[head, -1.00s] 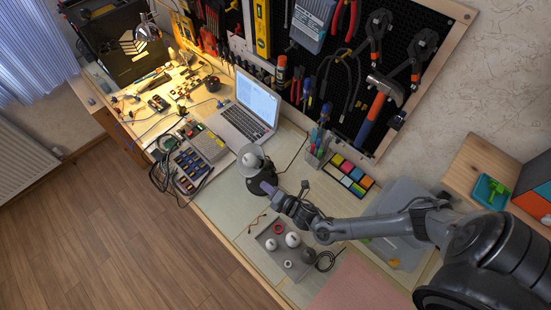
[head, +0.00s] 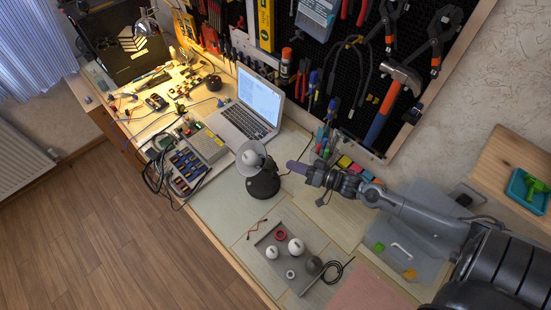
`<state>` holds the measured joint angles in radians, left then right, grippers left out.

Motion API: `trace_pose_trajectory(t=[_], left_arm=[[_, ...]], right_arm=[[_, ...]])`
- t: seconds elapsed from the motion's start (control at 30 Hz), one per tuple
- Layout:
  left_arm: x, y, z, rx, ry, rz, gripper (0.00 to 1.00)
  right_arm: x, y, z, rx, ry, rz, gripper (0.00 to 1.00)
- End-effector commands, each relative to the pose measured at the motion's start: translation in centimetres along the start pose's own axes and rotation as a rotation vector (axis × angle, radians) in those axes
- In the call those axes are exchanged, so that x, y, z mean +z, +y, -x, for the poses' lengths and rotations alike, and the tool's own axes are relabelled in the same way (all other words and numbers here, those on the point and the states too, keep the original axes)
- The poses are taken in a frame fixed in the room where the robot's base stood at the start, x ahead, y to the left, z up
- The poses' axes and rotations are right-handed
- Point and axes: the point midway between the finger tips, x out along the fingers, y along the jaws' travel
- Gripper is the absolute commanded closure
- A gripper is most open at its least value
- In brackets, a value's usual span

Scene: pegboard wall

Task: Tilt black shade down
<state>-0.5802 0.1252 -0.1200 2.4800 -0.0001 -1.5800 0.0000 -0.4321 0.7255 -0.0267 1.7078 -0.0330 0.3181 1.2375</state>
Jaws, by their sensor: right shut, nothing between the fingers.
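A small lamp stands on the workbench left of my right gripper. Its shade (head: 242,162) opens upward and toward the camera, with a white bulb (head: 253,158) inside it. The shade's inner side looks grey, and its black outside is mostly hidden. A black rounded base (head: 264,184) sits below and right of the shade. My right gripper (head: 292,167) is shut and empty, to the right of the lamp and apart from it, with its purple-grey fingertips pointing left toward it. My left gripper is not in view.
An open laptop (head: 247,120) stands behind the lamp. A grey tray (head: 305,279) with white bulbs and rings lies in front. Colored blocks (head: 345,161) and pens are behind my right gripper. A pegboard (head: 385,75) with tools rises behind. Bare bench lies left of the tray.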

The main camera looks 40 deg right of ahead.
Motion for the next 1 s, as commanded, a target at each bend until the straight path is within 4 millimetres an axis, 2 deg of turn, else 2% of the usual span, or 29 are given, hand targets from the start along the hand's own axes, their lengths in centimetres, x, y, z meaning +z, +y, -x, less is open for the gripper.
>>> trace_pose_trajectory(t=[0.03, 0.2, 0.33, 0.5, 0.63, 0.73, 1.0], left_arm=[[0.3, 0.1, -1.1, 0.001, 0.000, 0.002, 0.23], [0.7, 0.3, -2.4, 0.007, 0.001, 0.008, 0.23], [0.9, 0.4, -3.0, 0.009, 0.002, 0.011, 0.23], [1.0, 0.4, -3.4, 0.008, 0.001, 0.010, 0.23], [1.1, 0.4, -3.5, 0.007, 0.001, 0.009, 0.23], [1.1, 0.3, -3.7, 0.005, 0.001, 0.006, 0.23], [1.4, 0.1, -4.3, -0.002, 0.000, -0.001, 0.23]], right_arm=[[-0.3, 1.0, 0.9, -0.012, -0.007, -0.118, 1.00], [-2.9, 2.1, 3.5, -0.048, -0.044, -0.482, 1.00], [-4.3, 2.5, 5.0, -0.059, -0.072, -0.674, 1.00], [-5.2, 2.6, 5.9, -0.064, -0.095, -0.807, 1.00], [-5.4, 2.5, 5.5, -0.067, -0.100, -0.838, 1.00], [-5.4, 2.4, 4.4, -0.068, -0.101, -0.839, 1.00], [-5.1, 2.0, -0.2, -0.069, -0.099, -0.837, 1.00]])
